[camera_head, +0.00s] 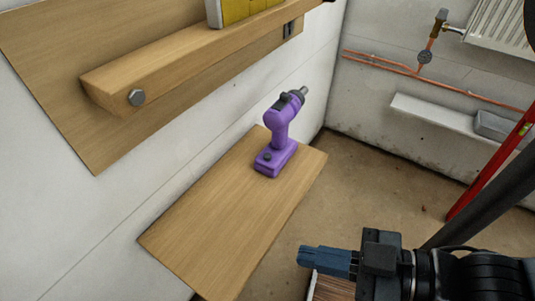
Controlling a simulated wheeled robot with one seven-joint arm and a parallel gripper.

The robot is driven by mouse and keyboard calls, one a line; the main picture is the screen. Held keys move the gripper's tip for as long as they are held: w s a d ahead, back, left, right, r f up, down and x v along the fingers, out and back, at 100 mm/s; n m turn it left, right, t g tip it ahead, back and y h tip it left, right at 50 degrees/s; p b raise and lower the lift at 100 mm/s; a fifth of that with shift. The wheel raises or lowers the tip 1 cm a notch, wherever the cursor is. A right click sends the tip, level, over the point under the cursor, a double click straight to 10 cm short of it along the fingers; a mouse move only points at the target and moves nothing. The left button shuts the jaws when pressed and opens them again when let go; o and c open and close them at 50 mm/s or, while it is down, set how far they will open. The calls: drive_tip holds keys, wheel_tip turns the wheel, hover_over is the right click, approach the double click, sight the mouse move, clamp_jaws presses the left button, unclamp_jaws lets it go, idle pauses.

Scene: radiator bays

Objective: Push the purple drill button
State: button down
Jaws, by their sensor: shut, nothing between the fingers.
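The purple drill (279,133) stands upright on its battery base on a wooden shelf board (208,220), near the far end by the wall. Its dark grey chuck points up and to the right. A small dark round spot (267,155) shows on its base; I cannot tell whether this is the button. My gripper (302,257) is at the lower right, shut and empty, with blue fingers pointing left. It is apart from the drill, to the right of the board's edge in the picture.
Copper pipes (385,65), a radiator (500,22), a white shelf (432,114) and a red level (490,170) are at the right. The board's near part is bare.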

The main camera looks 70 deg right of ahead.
idle(0.9)
wheel_tip(320, 180, up, 2)
drive_tip(key=n+g+h+p, duration=0.2)
drive_tip(key=n+g+p, duration=1.25)
drive_tip(key=p, duration=0.35)
hover_over(267, 156)
drive_tip(key=a, duration=0.2)
drive_tip(key=shift+s+a+n, duration=0.15)
drive_tip(key=shift+s+n, duration=0.2)
drive_tip(key=f, duration=0.4)
drive_tip(key=d+f, duration=0.1)
drive_tip(key=f, duration=0.4)
drive_tip(key=d+f, duration=0.1)
drive_tip(key=f, duration=0.4)
drive_tip(key=shift+w, duration=0.25)
